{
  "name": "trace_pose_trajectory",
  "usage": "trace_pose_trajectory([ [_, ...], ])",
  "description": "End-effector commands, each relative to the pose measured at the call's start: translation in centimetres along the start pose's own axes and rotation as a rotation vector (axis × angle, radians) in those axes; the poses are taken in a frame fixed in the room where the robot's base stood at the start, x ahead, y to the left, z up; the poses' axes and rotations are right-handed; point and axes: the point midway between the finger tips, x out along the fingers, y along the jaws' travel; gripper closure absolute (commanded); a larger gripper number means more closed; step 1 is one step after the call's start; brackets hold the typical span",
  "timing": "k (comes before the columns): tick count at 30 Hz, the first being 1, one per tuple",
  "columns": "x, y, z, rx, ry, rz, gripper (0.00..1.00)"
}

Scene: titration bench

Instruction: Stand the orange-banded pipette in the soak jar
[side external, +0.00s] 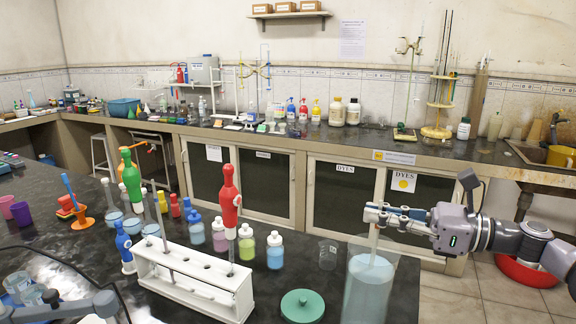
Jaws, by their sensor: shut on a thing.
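My gripper (376,214) is at the right, above the tall clear jar (367,298).
A green round lid (302,305) and an empty beaker (328,254) lie left of the jar. Several small bottles (275,250) stand behind the rack.

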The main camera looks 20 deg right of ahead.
Motion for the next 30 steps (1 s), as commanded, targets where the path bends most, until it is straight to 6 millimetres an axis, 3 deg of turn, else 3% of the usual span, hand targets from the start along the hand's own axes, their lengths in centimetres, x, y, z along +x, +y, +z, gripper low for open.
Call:
trace_pose_trajectory([
  [2,0.0,0.0,0.0,0.0,0.0,0.0,1.0],
  [5,0.0,0.0,0.0,0.0,0.0,0.0,0.71],
  [6,0.0,0.0,0.0,0.0,0.0,0.0,0.67],
  [17,-0.3,-0.1,0.0,0.0,0.0,-0.001,0.67],
  [30,-6.3,-0.1,0.0,0.0,0.0,-0.006,0.67],
])
